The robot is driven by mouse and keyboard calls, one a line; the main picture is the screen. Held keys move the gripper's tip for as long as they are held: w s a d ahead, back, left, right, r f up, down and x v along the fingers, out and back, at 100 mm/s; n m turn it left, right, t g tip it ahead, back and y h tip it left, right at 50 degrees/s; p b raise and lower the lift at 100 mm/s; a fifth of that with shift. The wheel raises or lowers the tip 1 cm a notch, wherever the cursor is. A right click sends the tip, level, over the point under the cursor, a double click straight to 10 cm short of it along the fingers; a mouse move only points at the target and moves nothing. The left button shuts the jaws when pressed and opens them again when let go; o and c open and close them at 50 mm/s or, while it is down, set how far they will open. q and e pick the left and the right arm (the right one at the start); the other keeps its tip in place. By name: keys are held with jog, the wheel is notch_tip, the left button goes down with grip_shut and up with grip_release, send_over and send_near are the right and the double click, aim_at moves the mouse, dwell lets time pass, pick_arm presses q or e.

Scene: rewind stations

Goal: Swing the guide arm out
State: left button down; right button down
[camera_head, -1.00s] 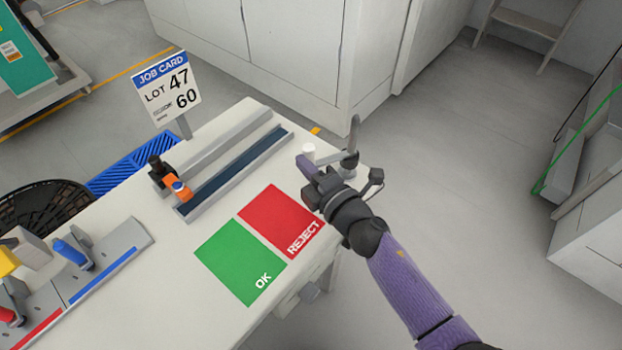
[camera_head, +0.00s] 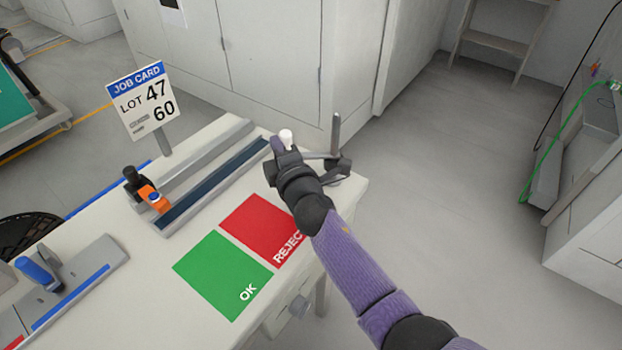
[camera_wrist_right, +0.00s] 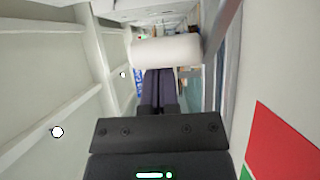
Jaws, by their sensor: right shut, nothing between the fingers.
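The guide arm (camera_head: 318,155) is a thin grey bar at the table's far right corner, with a grey upright post (camera_head: 336,133) at its right end and a white roller (camera_head: 286,136) at its left end. My right gripper (camera_head: 275,147) is shut and empty, close beside the roller on its near side. In the right wrist view the shut fingers (camera_wrist_right: 159,88) point at the white roller (camera_wrist_right: 167,50), which lies across their tips; whether they touch is unclear. My forearm and gripper partly hide the bar. My left gripper is not in view.
A dark blue channel with grey rails (camera_head: 215,185) ends near the roller, with an orange and black clamp (camera_head: 150,196) at its other end. Green OK (camera_head: 222,275) and red REJECT (camera_head: 262,228) pads lie nearer. A job card (camera_head: 143,100) stands behind. Floor right of the table is clear.

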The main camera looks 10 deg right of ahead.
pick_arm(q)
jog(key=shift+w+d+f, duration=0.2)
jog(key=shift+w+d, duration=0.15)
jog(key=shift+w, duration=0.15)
pick_arm(e)
jog(key=shift+w, duration=0.75)
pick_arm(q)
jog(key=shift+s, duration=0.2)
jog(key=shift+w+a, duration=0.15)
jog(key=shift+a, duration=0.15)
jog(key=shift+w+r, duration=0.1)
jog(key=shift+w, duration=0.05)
